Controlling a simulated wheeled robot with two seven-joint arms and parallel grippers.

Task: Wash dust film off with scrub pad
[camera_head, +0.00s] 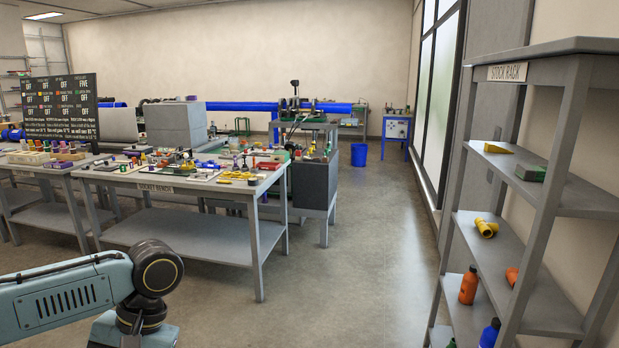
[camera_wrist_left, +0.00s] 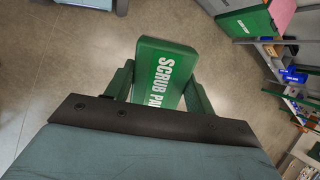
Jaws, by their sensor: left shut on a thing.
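The scrub pad (camera_wrist_left: 166,68), a green block with white lettering, shows in the left wrist view. My left gripper (camera_wrist_left: 160,88) is shut on it, with one dark green finger on each side. The pad is clear of the grey floor behind it. In the head view only part of my left arm shows, at the lower left; its gripper and the pad are out of that view. My right gripper is in neither view. I cannot make out a dust film on any surface.
The socket bench (camera_head: 160,187), crowded with small parts, stands at the left. The stock rack (camera_head: 545,47) stands close on the right, with bottles and yellow fittings. A blue bin (camera_head: 359,155) is farther back. The floor (camera_head: 345,250) between bench and rack is clear.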

